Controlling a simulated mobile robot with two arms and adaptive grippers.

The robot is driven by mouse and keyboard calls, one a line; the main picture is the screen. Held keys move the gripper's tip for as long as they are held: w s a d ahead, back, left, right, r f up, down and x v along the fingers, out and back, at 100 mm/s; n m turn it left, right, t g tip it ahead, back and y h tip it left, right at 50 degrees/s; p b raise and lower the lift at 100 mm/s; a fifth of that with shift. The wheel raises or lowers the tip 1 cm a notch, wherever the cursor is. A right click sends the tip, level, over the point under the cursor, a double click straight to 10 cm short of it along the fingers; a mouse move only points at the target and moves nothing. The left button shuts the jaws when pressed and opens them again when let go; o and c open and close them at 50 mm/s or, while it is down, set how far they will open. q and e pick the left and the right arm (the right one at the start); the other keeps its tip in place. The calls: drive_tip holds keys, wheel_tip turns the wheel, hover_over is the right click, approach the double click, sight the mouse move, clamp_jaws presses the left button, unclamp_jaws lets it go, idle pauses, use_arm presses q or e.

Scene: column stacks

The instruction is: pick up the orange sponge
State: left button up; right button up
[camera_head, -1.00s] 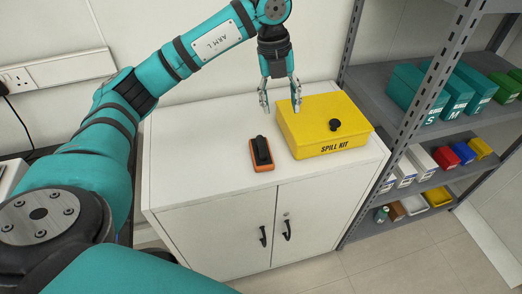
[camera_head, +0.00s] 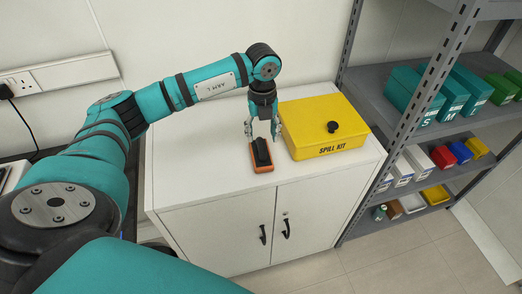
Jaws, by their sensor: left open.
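The orange sponge (camera_head: 263,167) lies on top of the white cabinet (camera_head: 185,165), left of the yellow spill kit box. It has a black part along its top. My left gripper (camera_head: 262,139) points down just above the far end of the sponge, with its two fingers spread and nothing between them that I can make out. Whether the fingertips touch the sponge is hard to tell from this angle. My right gripper is not in view.
The yellow spill kit box (camera_head: 327,151) with a black knob stands close to the right of the gripper. A grey shelf unit (camera_head: 452,127) with boxes and bins stands further right. The cabinet top left of the sponge is clear.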

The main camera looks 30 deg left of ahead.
sight(261, 142)
use_arm(q)
drive_tip(key=f, duration=0.1)
drive_tip(key=f+p, duration=0.1)
drive_tip(key=f, duration=0.1)
drive_tip(key=shift+a+f, duration=0.25)
drive_tip(key=shift+f, duration=0.55)
clamp_jaws()
